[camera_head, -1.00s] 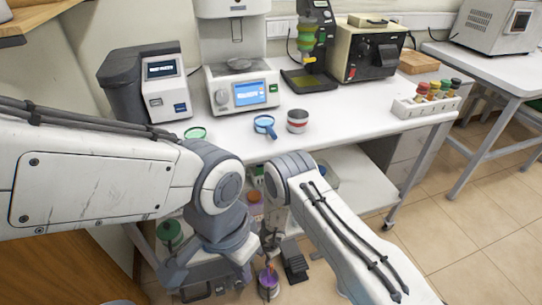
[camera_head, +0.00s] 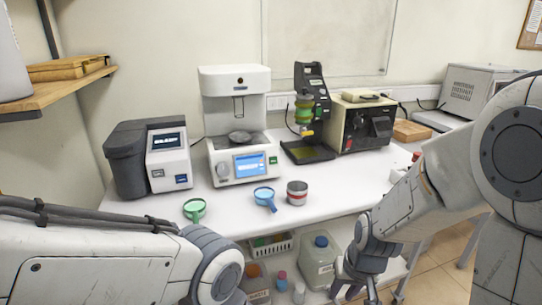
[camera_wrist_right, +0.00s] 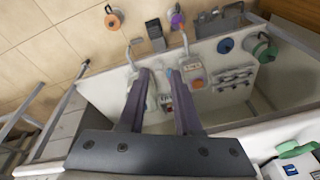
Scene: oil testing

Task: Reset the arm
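My right arm comes in from the right of the head view and bends down in front of the table's front edge. Its gripper (camera_head: 353,291) hangs low near the bottom edge, beside the lower shelf. In the right wrist view, the two dark fingers of the right gripper (camera_wrist_right: 161,75) stand apart with nothing between them. My left arm (camera_head: 110,262) lies across the lower left of the head view. Its gripper is below the picture and hidden.
The white table (camera_head: 335,205) holds a green-rimmed dish (camera_head: 194,209), a blue strainer (camera_head: 265,197), a red-and-white tin (camera_head: 297,192) and several instruments at the back. Below, the shelf carries a large jug (camera_head: 319,262), a white basket (camera_head: 270,246) and small bottles.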

